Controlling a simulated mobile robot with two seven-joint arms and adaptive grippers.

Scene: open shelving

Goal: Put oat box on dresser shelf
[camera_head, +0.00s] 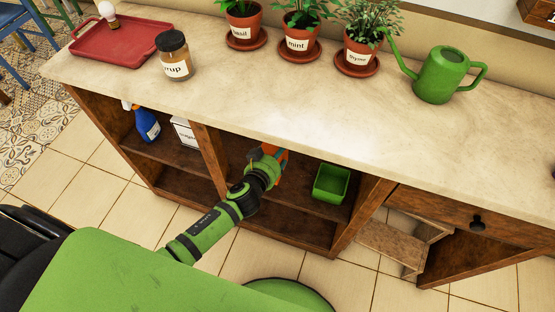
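The wooden dresser (345,134) has a pale stone top and open compartments below. My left arm reaches from the lower left into its middle compartment. My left gripper (268,152) is at the upper part of that compartment, against an orange box (281,155) that looks like the oat box. The gripper and the dresser top's edge hide most of the box. The fingers are too hidden to show whether they are closed on it. The middle compartment's lower shelf (305,208) lies under the gripper. My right gripper is not in view.
A green bin (332,184) stands right of the gripper. A blue spray bottle (146,124) and white box (185,133) are in the left compartment. On top are a red tray (115,42), a jar (175,56), potted herbs (297,37) and a watering can (440,76).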

